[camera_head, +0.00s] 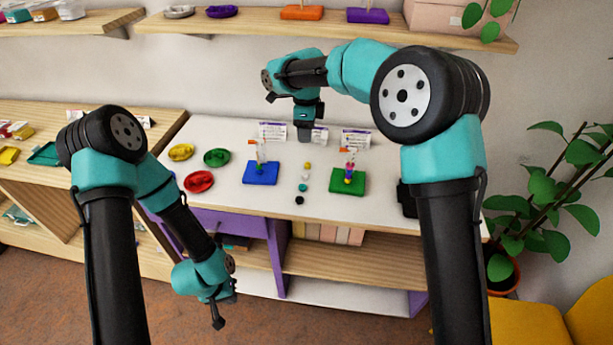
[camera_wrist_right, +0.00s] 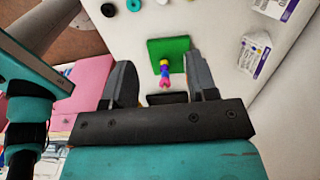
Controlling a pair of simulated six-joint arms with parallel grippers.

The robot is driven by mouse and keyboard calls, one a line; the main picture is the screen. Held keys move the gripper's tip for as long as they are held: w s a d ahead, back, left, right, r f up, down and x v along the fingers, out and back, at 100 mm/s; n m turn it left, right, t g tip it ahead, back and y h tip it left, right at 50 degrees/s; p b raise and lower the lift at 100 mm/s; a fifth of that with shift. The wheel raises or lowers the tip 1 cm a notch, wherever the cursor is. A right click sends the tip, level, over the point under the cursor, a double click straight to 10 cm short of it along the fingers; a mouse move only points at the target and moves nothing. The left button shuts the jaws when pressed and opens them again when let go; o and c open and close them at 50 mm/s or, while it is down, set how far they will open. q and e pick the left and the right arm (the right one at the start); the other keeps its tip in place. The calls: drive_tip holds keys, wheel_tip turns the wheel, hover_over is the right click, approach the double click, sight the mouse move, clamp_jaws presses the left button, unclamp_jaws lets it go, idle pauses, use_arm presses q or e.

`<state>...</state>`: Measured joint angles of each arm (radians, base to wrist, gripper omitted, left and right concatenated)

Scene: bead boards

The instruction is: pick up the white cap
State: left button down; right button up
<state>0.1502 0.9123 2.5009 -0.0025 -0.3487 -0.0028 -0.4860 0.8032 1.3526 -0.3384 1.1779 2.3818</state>
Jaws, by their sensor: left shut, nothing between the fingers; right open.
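A row of small pieces stands between the two boards on the white table. A pale piece in it (camera_head: 307,174) looks like the white cap, but it is too small to be sure. A yellow piece (camera_head: 308,165) is just behind it; teal (camera_head: 304,188) and black (camera_head: 299,200) pieces are in front. My right gripper (camera_head: 305,136) is open and empty, pointing down at the table's back, behind the row. In the right wrist view its open fingers (camera_wrist_right: 157,88) frame the green board beyond. My left gripper (camera_head: 217,318) is shut and empty, low in front of the table.
The blue board (camera_head: 261,174) and green board (camera_head: 348,183) flank the row; the green one carries a stack of coloured beads (camera_wrist_right: 165,75). Yellow (camera_head: 181,152), green (camera_head: 217,157) and red (camera_head: 199,181) dishes stand at left. White cards (camera_head: 356,139) stand at the back.

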drive_tip(key=shift+f, duration=0.1)
hover_over(305, 174)
wheel_tip(305, 174, down, 12)
drive_tip(key=shift+s+d+r, duration=0.15)
drive_tip(key=shift+f, duration=0.25)
idle(0.4)
drive_tip(key=shift+w+f, duration=0.15)
drive_tip(key=shift+f, duration=1.15)
drive_tip(key=shift+w+f, duration=0.1)
drive_tip(key=shift+f, duration=1.2)
clamp_jaws()
drive_tip(key=shift+r, duration=0.1)
